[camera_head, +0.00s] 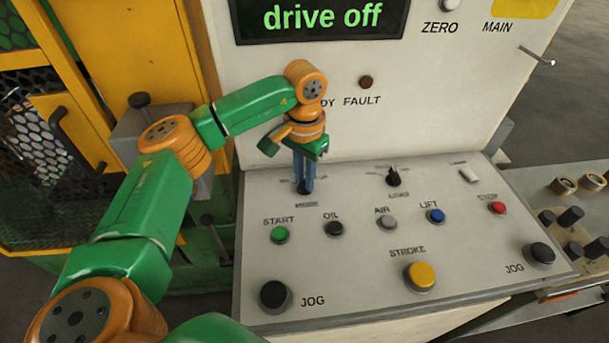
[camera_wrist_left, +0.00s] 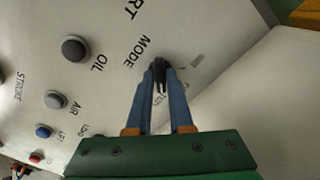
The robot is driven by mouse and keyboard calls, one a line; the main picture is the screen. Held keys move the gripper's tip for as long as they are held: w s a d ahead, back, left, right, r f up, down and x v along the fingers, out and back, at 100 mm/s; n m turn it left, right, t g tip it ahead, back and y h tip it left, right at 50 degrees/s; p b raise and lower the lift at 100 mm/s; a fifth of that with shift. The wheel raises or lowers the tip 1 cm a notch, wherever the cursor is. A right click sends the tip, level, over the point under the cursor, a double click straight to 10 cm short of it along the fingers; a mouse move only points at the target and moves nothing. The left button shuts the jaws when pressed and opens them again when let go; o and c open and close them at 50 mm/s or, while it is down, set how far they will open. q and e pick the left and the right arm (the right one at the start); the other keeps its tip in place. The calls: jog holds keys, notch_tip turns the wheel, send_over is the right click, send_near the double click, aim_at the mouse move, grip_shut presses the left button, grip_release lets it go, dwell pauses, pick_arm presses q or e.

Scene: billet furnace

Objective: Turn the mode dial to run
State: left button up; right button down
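The mode dial (camera_wrist_left: 158,69) is a small black knob above the MODE label in the left wrist view. In the head view its dark lower part (camera_head: 304,188) shows at the back left of the sloped panel, mostly hidden by my fingers. My left gripper (camera_head: 304,183) points down onto it. In the left wrist view the blue fingers of my left gripper (camera_wrist_left: 160,76) lie on both sides of the knob and appear closed on it. The position marks around the dial are too small and partly covered to read. My right gripper is not in view.
A display (camera_head: 322,18) reads "drive off". The load dial (camera_head: 393,177) stands to the right. Start (camera_head: 280,234), oil (camera_head: 334,228), air (camera_head: 386,223), lift (camera_head: 435,216) and stop (camera_head: 497,208) buttons line the panel. A yellow stroke button (camera_head: 420,275) sits in front, between black jog buttons.

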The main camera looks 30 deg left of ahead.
pick_arm(q)
jog(key=o, duration=0.3)
notch_tip(320, 180, up, 7)
jog(key=shift+r+b, duration=0.1)
jog(key=shift+b, duration=0.35)
